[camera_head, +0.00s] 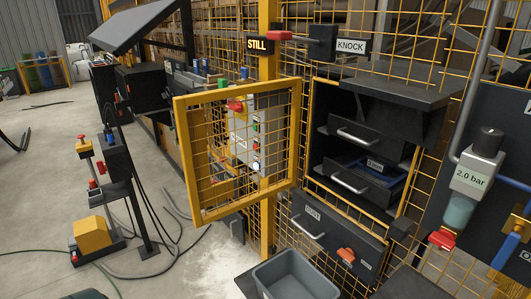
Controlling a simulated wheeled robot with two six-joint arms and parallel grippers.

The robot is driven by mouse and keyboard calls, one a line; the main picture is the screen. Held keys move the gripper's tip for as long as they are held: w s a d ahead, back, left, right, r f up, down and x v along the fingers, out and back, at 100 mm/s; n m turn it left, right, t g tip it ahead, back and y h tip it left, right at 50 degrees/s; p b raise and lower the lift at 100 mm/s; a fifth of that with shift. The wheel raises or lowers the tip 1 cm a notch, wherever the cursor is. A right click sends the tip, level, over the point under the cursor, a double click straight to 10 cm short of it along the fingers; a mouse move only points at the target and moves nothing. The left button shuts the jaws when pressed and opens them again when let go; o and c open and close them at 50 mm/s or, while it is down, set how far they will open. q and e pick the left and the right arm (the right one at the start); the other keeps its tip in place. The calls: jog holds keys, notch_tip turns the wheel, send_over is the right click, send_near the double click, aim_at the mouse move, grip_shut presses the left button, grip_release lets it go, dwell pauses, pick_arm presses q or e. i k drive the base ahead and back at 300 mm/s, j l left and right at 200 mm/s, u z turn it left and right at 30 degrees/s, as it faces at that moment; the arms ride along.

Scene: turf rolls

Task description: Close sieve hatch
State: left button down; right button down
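The sieve hatch appears to be the yellow-framed mesh door (183,150) in the camera_head view. It stands open, swung out to the left of the dark sieve housing (425,105), with its right edge beside the opening's left edge. In the opening, a dark upper drawer (375,137) with a pale handle and a lower drawer (350,182) with a blue part are exposed. Neither of my grippers is in view.
A grey bin (297,275) stands at the bottom. A gauge reading 2.0 bar (470,180) is at the right. Cables (150,215) cross the left floor.

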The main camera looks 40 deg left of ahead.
aim_at(191, 128)
jog(key=j+z, duration=0.4)
jog(key=j, duration=0.3)
jog(key=j+z, duration=0.4)
jog(key=j, duration=0.3)
jog(key=k+j, duration=0.1)
jog(key=j, duration=0.95)
jog(key=k+j+z, duration=0.1)
jog(key=j, duration=0.4)
jog(key=k+j, duration=0.15)
jog(key=j, duration=0.35)
jog(key=k+j, duration=0.1)
jog(key=j, duration=0.4)
jog(key=i+z, duration=0.05)
